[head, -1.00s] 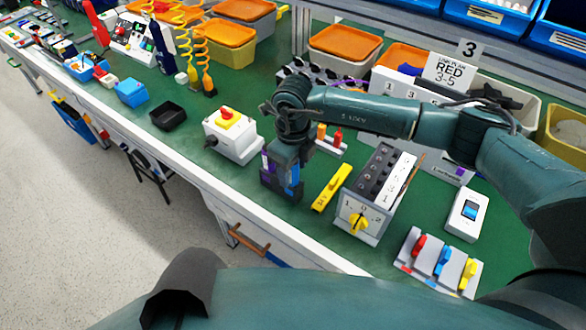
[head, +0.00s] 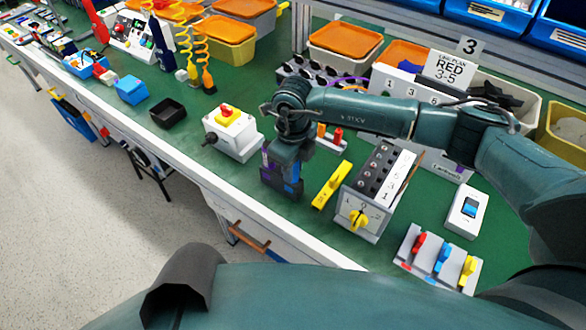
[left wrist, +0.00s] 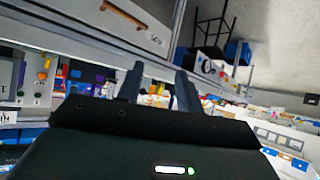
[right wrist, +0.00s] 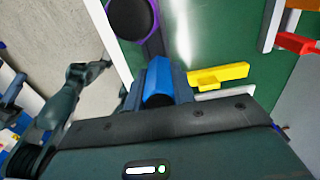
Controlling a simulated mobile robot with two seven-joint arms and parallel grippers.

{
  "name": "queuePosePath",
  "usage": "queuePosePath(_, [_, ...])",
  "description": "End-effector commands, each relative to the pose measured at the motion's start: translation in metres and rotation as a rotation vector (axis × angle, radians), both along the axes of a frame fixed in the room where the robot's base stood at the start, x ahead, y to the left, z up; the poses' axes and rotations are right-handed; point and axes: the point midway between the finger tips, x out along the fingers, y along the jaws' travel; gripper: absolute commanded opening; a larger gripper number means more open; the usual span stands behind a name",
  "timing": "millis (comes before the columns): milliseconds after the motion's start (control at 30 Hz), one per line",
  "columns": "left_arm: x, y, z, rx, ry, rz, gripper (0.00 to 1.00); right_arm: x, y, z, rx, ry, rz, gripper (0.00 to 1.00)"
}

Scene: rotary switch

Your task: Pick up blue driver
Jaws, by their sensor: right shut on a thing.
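The blue driver (right wrist: 158,86) shows in the right wrist view as a blue handle between the two fingers. My right gripper (right wrist: 157,92) is shut on it. In the head view my right gripper (head: 282,184) points down low over the green bench top, left of a yellow bar (head: 331,185). The gripper hides most of the driver there, and I cannot tell whether the driver touches the bench. My left gripper (left wrist: 158,88) shows only in the left wrist view, with its fingers apart and nothing between them.
A grey rotary switch box (head: 362,213) with a yellow knob stands right of the yellow bar. A purple-rimmed dark disc (right wrist: 131,16) is near the right gripper. The bench's white front edge (head: 215,190) is close.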

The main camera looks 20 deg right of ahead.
Motion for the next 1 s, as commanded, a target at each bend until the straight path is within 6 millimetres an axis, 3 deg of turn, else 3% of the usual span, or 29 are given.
queuePosePath(267, [0.0,0.002,-0.003,0.006,-0.001,-0.005,0.36,0.002,0.0,0.013,0.001,-0.005,0.0,0.01])
queuePosePath(700, [0.001,-0.004,-0.007,-0.007,-0.017,-0.014,0.36,0.001,0.0,0.091,0.001,-0.003,-0.001,0.01])
queuePosePath(1000, [0.002,-0.005,-0.002,-0.009,-0.027,-0.017,0.36,0.0,0.0,0.101,0.0,0.0,0.0,0.01])
